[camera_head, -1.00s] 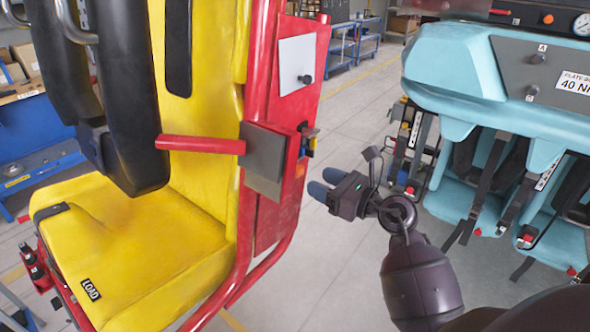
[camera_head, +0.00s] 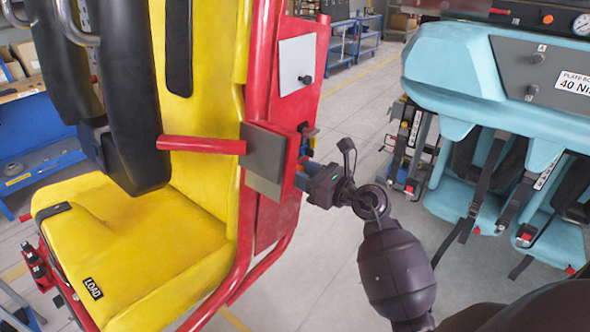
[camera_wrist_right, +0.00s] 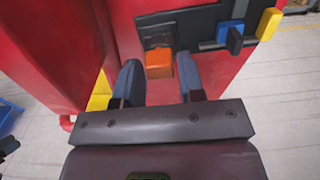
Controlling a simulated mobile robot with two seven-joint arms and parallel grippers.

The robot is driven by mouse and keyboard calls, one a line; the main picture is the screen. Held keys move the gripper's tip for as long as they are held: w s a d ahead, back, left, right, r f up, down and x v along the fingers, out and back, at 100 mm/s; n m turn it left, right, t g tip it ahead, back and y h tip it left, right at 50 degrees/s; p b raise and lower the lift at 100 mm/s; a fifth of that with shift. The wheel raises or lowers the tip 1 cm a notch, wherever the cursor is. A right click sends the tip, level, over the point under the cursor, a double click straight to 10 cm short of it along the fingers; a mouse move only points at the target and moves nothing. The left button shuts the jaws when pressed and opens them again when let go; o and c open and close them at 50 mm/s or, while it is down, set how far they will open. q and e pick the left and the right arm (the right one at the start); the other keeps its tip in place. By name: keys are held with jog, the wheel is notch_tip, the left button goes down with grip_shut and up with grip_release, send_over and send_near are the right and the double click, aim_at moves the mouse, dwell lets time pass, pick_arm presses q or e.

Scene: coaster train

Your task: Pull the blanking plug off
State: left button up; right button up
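An orange block (camera_wrist_right: 158,58), likely the blanking plug, sits under a dark housing on the red side panel in the right wrist view. My right gripper (camera_wrist_right: 160,75) is open, with one blue-grey finger on each side of the block's line. I cannot tell whether the fingers touch it or still stand short of it. In the head view my right gripper (camera_head: 302,175) is at the seat's red side post, with its fingertips partly hidden and the orange block not clearly visible. My left gripper is not in view.
A grey plate (camera_head: 263,152) and red bar (camera_head: 200,145) lie left of my gripper in the head view. A turquoise seat unit (camera_head: 455,75) stands right.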

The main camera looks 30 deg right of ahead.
grip_shut()
jog(key=shift+s, duration=0.1)
jog(key=shift+v, duration=2.35)
